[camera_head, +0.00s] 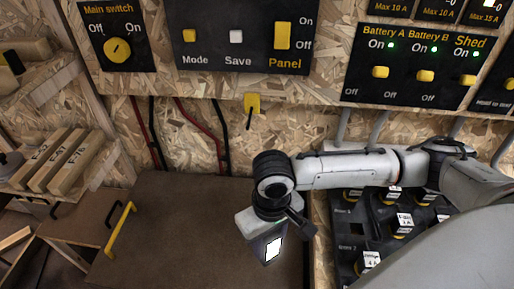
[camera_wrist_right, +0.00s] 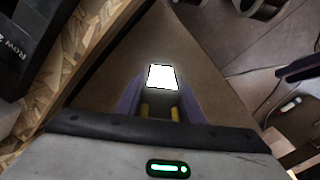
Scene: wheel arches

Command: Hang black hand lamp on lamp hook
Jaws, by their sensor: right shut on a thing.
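The hand lamp (camera_head: 273,250) shows mostly as its bright white lit face, low in the middle of the head view. The lit face also shows in the right wrist view (camera_wrist_right: 160,76), between the fingertips. My right gripper (camera_head: 262,241) is shut on the lamp, above the brown bench top. The lamp's black body is mostly hidden by the fingers and blends into the dark background. A yellow hook (camera_head: 251,103), the lamp hook, is on the wooden wall under the panel switch. The lamp is apart from it, lower and nearer. My left gripper is not in view.
A switch panel (camera_head: 240,37) and a battery panel (camera_head: 415,66) are on the wall above. Red and black cables hang left of the hook. Black socket units (camera_head: 402,223) lie below my right arm. The brown bench top (camera_head: 165,225) is largely clear, with a yellow handle (camera_head: 121,228) at left.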

